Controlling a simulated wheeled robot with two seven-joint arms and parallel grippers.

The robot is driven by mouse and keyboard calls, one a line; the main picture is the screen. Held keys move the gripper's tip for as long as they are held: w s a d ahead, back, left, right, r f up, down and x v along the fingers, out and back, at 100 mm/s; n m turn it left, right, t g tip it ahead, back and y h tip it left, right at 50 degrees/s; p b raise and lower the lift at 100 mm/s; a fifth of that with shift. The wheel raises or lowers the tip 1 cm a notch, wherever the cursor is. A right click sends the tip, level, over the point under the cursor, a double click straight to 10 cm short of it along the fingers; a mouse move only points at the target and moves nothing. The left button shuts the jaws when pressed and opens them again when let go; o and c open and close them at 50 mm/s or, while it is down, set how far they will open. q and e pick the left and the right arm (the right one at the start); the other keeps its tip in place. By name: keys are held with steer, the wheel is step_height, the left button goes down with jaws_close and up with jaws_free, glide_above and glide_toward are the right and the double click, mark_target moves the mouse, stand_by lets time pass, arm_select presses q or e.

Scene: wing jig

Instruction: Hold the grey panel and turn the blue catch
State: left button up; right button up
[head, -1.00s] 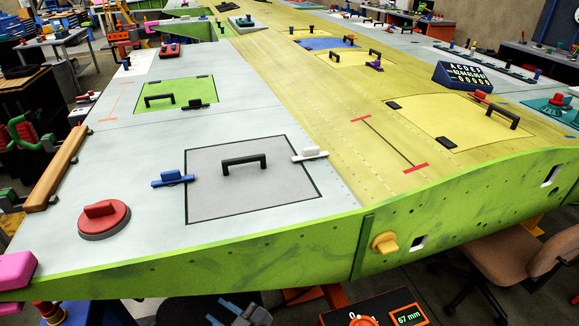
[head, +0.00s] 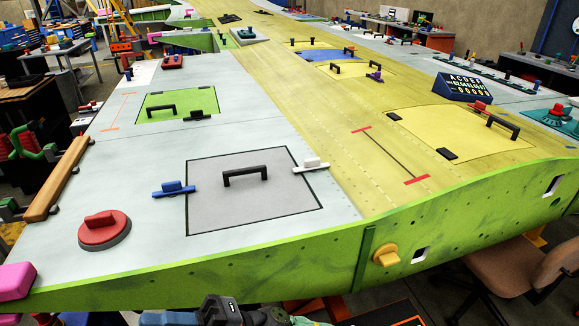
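The grey panel (head: 270,206) lies flat in the near left part of the wing skin, inside a dark outline. A black bridge handle (head: 245,177) stands on it. The blue catch (head: 174,189) sits at the panel's left edge, its bar lying across the outline. A white catch (head: 311,166) sits at the right edge, also across the outline. Part of one of my arms, seemingly the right gripper (head: 172,318), shows at the bottom edge, below the wing's green front face and apart from panel and catches. Its fingers are mostly cut off. My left gripper is not seen.
A red round knob (head: 103,229) stands left of the panel, with a pink block (head: 16,281) at the near left corner. A wooden rail (head: 58,180) runs along the left edge. A yellow knob (head: 386,255) sticks out of the front face.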

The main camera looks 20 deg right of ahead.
steer(key=w+d+r+n+g+h, duration=0.3)
steer(key=d+r+n+h, duration=0.4)
steer(key=n, duration=0.6)
steer(key=w+d+r+n+g+h, duration=0.25)
steer(key=d+r+n, duration=0.35)
steer(key=r+n, duration=0.5)
steer(key=m+t+h, duration=0.5)
steer(key=t+h, duration=0.1)
steer(key=t, duration=0.1)
glide_toward(269, 178)
steer(key=shift+s+a+r, duration=0.1)
steer(key=shift+a+r, duration=0.75)
steer(key=shift+a, duration=0.1)
steer(key=shift+f, duration=0.2)
steer(key=x, duration=0.7)
steer(key=shift+a+f, duration=0.15)
steer(key=shift+f, duration=0.05)
steer(key=shift+c, duration=0.2)
